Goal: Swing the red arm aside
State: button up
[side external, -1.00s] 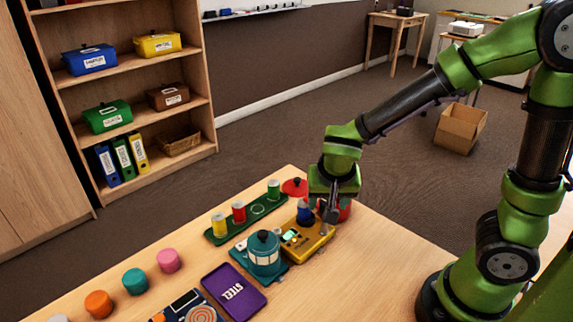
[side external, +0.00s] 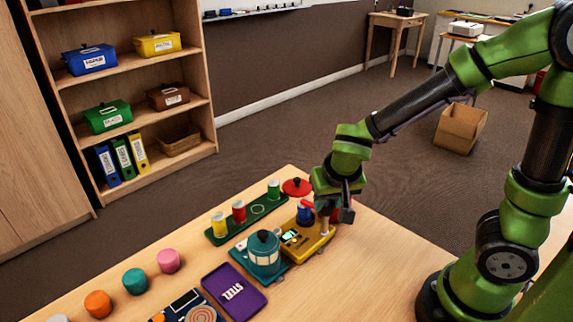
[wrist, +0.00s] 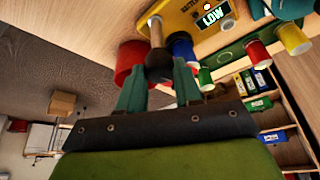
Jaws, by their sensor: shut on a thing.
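A yellow box (side external: 308,246) with a lit screen stands on the table; in the wrist view the yellow box (wrist: 197,22) shows a screen reading "LOW". A blue cylinder (side external: 304,214) stands at its back edge. A short piece of the red arm (side external: 308,204) shows above the cylinder; the rest is hidden behind my gripper. My gripper (wrist: 158,78) is shut on a dark rounded knob (wrist: 159,65), which sits by a pale post (wrist: 156,30). In the side view my gripper (side external: 340,212) is over the box's right end. Whether the knob belongs to the red arm is unclear.
Behind is a green rack (side external: 220,237) with colored cylinders, and a red lid (side external: 296,187). A red container (wrist: 128,62) sits beside my fingers. The table's right front is clear.

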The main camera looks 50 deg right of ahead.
jog(key=n+y, duration=0.1)
jog(key=n, duration=0.3)
jog(key=shift+d+t+y, duration=0.15)
jog(key=shift+t+y, duration=0.25)
jog(key=n+y, duration=0.1)
jog(key=n, duration=0.2)
jog(key=shift+n, duration=0.4)
jog(key=n+y, duration=0.1)
jog(key=n, duration=0.3)
jog(key=shift+d+g+y, duration=0.15)
jog(key=shift+g+y, duration=0.15)
jog(key=shift+y, duration=0.1)
jog(key=shift+d+n+g+y, duration=0.1)
jog(key=shift+n+g+y, duration=0.4)
jog(key=shift+n, duration=1.3)
jog(key=o, duration=1)
jog(key=v, duration=1.7)
jog(key=shift+s+d+f, duration=0.1)
jog(key=shift+d, duration=0.05)
